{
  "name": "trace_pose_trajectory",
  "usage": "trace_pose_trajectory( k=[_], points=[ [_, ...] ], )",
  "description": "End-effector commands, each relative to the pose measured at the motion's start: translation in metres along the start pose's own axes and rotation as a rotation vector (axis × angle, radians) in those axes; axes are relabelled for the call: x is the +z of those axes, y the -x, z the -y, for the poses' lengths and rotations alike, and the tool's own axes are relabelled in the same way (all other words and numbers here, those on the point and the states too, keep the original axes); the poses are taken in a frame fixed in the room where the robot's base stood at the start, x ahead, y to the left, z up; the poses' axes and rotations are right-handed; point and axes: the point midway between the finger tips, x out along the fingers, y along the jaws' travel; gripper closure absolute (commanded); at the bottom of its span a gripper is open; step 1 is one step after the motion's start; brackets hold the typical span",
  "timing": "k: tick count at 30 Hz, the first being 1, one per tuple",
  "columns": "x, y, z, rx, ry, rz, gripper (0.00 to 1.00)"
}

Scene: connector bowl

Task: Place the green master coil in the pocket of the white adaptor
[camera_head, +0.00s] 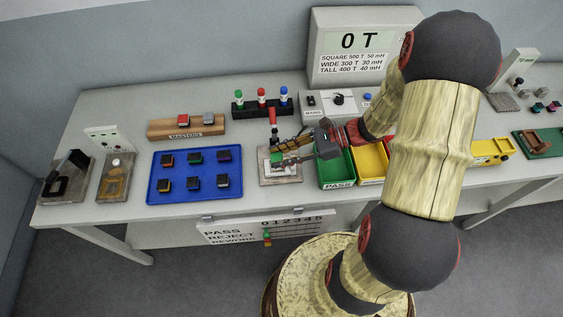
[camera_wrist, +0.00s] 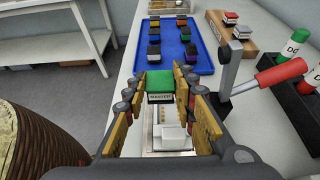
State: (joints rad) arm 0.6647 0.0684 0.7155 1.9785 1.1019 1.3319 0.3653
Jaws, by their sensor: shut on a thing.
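In the head view my gripper (camera_head: 276,150) is over the fixture plate, and a bit of the green coil (camera_head: 277,158) shows at the fingertips. The white adaptor (camera_wrist: 172,136) lies below and nearer the wrist camera, on the fixture plate (camera_head: 285,180). The coil appears above the plate; the exact gap is hard to tell.
A lever with a red handle (camera_wrist: 281,72) stands close beside my gripper. The blue tray (camera_head: 195,192) with several coils is left of the fixture. The masters rack (camera_head: 160,130) holds two coils behind it. A green PASS bin (camera_head: 337,183) and yellow bin (camera_head: 371,178) are at right.

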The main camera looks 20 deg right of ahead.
Motion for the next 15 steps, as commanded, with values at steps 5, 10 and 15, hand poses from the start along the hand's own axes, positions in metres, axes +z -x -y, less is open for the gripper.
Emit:
trace_pose_trajectory(
  k=[5, 10, 15],
  points=[
    [-0.010, -0.003, 0.009, 0.000, 0.000, 0.000, 0.99],
    [-0.023, -0.008, 0.017, 0.000, -0.001, 0.000, 0.99],
    [-0.046, -0.017, 0.016, -0.001, 0.000, -0.001, 0.99]
  ],
)
